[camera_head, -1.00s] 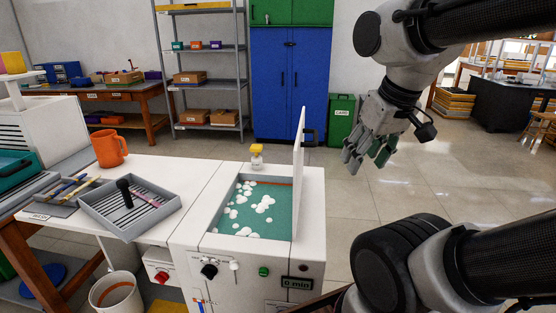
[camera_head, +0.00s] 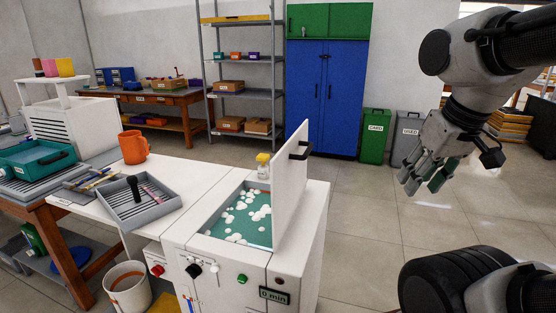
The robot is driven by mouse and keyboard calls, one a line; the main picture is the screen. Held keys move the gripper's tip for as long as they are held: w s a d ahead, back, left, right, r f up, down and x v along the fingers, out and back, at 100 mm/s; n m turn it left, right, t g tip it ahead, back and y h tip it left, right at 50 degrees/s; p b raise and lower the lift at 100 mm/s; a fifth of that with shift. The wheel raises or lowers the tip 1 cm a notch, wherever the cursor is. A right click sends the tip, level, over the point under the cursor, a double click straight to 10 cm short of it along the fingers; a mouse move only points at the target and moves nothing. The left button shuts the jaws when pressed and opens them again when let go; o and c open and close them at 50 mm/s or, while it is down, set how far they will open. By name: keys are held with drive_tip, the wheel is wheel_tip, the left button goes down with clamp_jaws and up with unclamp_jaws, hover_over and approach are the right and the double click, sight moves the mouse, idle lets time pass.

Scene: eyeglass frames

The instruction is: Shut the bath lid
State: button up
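The bath (camera_head: 310,215) is a white cabinet with a sunken basin of green liquid (camera_head: 228,226) and white foam patches. Its white lid (camera_head: 291,175) stands upright, open, along the right side of the basin. A dark handle (camera_head: 299,151) sticks out from the lid's right face, near the top. My gripper (camera_head: 422,188) hangs to the right of the bath and lid, apart from both, above the floor area. Its fingers point down and look spread, with nothing seen between them.
A yellow-capped bottle (camera_head: 263,166) stands on the bath's back rim, left of the lid. A grey tray (camera_head: 142,203) with tools and an orange mug (camera_head: 133,147) are on the table at left. Open floor lies right of the bath. Green (camera_head: 374,136) and grey bins stand behind.

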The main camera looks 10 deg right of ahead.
wheel_tip(320, 180, down, 3)
drive_tip(key=d+m+g, duration=0.1)
drive_tip(key=d+g, duration=0.1)
drive_tip(key=m+t+y, duration=0.5)
drive_tip(key=t+y, duration=0.1)
drive_tip(key=y, duration=0.8)
approach(307, 151)
drive_tip(key=x, duration=1)
drive_tip(key=shift+w+f, duration=0.1)
drive_tip(key=shift+f, duration=0.3)
clamp_jaws()
